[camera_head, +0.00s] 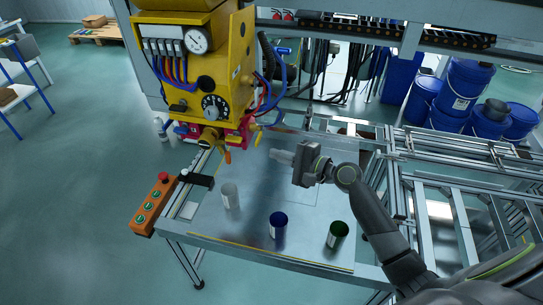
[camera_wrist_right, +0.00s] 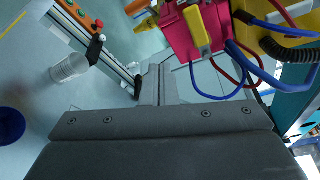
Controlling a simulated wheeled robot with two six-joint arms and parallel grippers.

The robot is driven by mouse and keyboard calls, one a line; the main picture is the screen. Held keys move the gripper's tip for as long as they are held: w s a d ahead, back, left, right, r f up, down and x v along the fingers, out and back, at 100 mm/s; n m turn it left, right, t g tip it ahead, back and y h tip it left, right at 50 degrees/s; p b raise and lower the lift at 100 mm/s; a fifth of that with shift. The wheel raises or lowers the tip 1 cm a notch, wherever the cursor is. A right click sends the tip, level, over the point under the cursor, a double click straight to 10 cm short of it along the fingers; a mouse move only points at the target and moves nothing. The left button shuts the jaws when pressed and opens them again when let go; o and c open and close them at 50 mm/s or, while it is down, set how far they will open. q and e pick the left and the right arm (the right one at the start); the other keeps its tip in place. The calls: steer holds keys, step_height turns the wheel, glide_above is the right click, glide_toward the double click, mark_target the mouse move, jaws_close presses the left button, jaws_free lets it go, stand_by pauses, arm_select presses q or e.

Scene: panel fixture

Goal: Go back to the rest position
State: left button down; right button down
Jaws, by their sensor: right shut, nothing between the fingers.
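My right gripper (camera_head: 281,156) is over the metal table (camera_head: 300,255) in the head view, its arm coming in from the right. Its fingers point left, toward the yellow machine. In the right wrist view the fingers (camera_wrist_right: 157,84) are together with nothing between them. The gripper is apart from the cups on the table. My left gripper is not in view.
The yellow machine (camera_head: 190,65) with gauge, hoses and pink parts hangs just left of the gripper. A white cup (camera_head: 230,196), blue cup (camera_head: 278,225) and green cup (camera_head: 338,236) stand on the table. An orange button box (camera_head: 153,206) is at its left edge. Metal rails (camera_head: 455,200) lie right.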

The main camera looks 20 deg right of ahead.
steer(key=shift+s+d+r+b, duration=0.8)
steer(key=shift+s+d+r, duration=0.35)
steer(key=shift+s+d, duration=1.1)
steer(key=s+a+f+n+g+h, duration=0.3)
steer(key=s+f+n+g+h, duration=0.15)
steer(key=s+f+n, duration=0.65)
steer(key=s+d+f+n+g+h, duration=0.2)
steer(key=s+d+h, duration=0.15)
steer(key=s, duration=0.65)
steer(key=s+d+f+n+g+h, duration=0.1)
steer(key=s+d+f+g+h, duration=0.2)
steer(key=s, duration=0.7)
step_height(320, 180, down, 22)
steer(key=d+g, duration=0.1)
steer(key=d, duration=0.1)
steer(key=s+a+f+g, duration=0.1)
steer(key=s+a+f, duration=0.1)
steer(key=s+f, duration=1.2)
step_height(320, 180, down, 4)
steer(key=shift+s+r, duration=0.1)
steer(key=shift+s, duration=0.3)
